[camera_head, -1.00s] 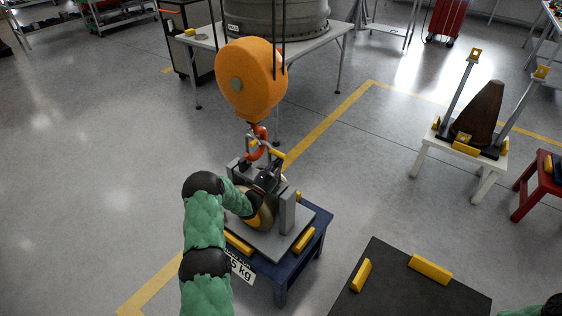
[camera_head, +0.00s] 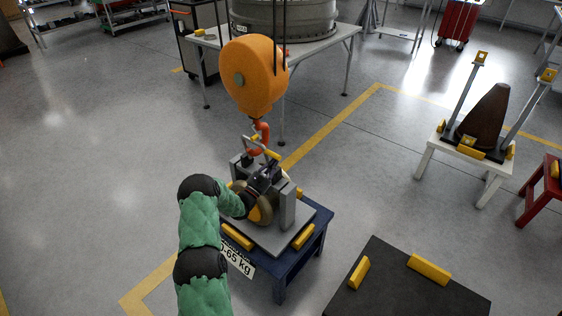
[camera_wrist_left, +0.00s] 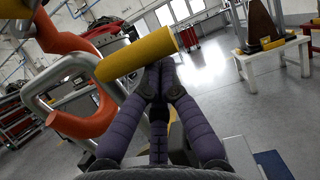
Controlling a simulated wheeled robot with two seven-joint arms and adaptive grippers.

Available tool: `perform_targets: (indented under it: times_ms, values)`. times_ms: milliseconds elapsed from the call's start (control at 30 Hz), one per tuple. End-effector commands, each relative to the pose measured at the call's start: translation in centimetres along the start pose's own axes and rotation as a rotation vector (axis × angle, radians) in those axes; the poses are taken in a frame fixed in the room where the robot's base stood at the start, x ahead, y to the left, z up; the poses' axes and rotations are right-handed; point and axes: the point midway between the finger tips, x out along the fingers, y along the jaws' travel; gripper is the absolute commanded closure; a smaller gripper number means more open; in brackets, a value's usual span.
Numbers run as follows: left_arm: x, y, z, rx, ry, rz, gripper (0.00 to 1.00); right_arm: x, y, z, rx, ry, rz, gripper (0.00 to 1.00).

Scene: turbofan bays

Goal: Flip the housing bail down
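The housing (camera_head: 262,213), round with a tan rim, sits in a grey stand on a blue table. Its bail (camera_head: 249,142) is a thin grey frame with a yellow grip (camera_head: 272,154), standing raised and tilted. In the left wrist view the yellow grip (camera_wrist_left: 137,54) lies across just above my fingertips, with the grey bail (camera_wrist_left: 33,100) at left. My left gripper (camera_head: 268,172) is over the housing; in the wrist view its fingers (camera_wrist_left: 160,78) meet at the tips, nothing visible between them. Contact with the grip is unclear. My right gripper is out of view.
An orange hook (camera_head: 264,134) hangs from an orange hoist block (camera_head: 254,76) right at the bail, overlapping it in the wrist view (camera_wrist_left: 92,122). Yellow blocks edge the stand's plate (camera_head: 270,240). A dark table (camera_head: 400,290) stands at right front; a white table holds a brown cone (camera_head: 485,118).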

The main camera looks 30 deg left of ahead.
Motion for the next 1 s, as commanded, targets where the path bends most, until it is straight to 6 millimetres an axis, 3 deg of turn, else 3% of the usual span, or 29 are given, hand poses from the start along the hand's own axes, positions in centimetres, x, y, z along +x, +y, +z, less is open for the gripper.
perform_targets:
  times_ms: [567, 900, 1000]
  values:
    - [-6.0, 0.2, -1.1, 0.001, 0.0, 0.0, 1.0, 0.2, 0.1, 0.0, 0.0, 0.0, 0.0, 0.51]
    - [-8.8, 0.2, -3.2, 0.002, -0.002, -0.001, 1.0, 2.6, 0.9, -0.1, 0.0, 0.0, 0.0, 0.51]
    - [-9.4, 0.1, -4.1, 0.0, -0.072, -0.001, 1.0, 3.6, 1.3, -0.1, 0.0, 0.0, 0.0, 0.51]
